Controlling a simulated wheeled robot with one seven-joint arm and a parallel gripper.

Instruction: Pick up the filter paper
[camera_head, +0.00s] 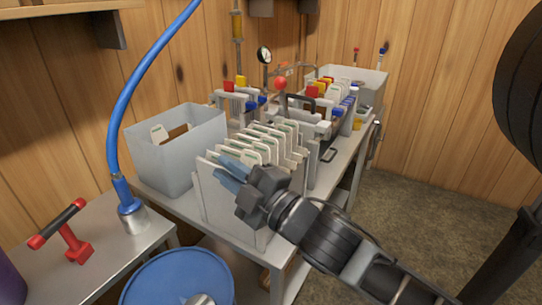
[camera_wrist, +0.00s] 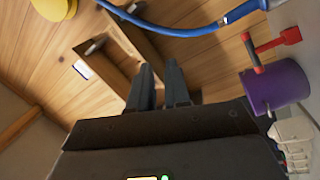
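Several white, paper-like sheets with green marks (camera_head: 281,138) stand upright in a row in a grey rack (camera_head: 226,207) on the metal bench in the head view. I cannot tell whether these are the filter paper. The sheets are not clearly visible there.
The grey bin (camera_head: 180,165) and a blue hose (camera_head: 119,110) stand to the left. A red-handled tool (camera_head: 76,245) lies on the left table, with a blue drum (camera_head: 178,278) below. A pressure gauge (camera_head: 264,54) and another bin (camera_head: 352,83) are behind.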

